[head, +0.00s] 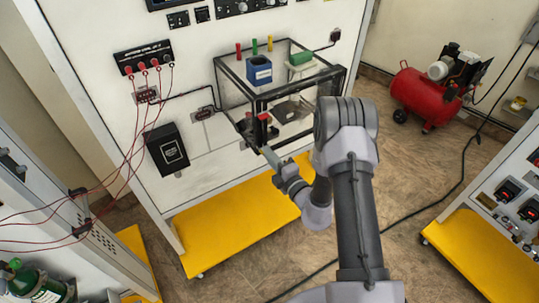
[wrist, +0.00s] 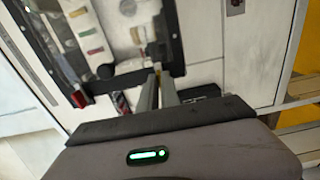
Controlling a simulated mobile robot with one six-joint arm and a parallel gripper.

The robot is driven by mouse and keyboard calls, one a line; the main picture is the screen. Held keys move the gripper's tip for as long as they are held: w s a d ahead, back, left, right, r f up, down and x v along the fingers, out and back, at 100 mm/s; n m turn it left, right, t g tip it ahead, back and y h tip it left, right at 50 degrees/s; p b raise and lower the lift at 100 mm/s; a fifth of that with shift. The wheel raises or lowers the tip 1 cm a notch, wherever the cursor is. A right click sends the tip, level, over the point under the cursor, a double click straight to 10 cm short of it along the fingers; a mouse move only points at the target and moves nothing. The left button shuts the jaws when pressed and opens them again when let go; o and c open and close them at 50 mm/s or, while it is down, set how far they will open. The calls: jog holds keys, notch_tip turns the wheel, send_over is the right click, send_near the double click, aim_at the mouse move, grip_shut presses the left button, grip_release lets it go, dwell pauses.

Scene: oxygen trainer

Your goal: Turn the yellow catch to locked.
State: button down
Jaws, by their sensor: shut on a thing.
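My gripper (head: 266,151) reaches the front lower corner of a clear case with a black frame (head: 303,88) mounted on the white panel. In the wrist view, my gripper's fingers (wrist: 158,78) are close together at the case's dark frame (wrist: 178,38). They are shut on the yellow catch, which is mostly hidden between the fingertips. Its exact angle cannot be told. A red part (head: 262,117) stands on the case's near corner, just above my gripper in the head view. A red part also shows at the left in the wrist view (wrist: 79,99).
A blue container (head: 259,71) and a green block (head: 301,58) are at the case. Red cables (head: 146,112) hang on the panel at left. A yellow base (head: 235,222) juts out below. A red compressor (head: 425,95) stands at right. Open floor lies between.

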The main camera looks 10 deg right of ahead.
jog(key=c, duration=1.6)
grip_release()
jog(key=b+v, duration=0.2)
jog(key=v, duration=1.5)
jog(key=shift+s, duration=0.2)
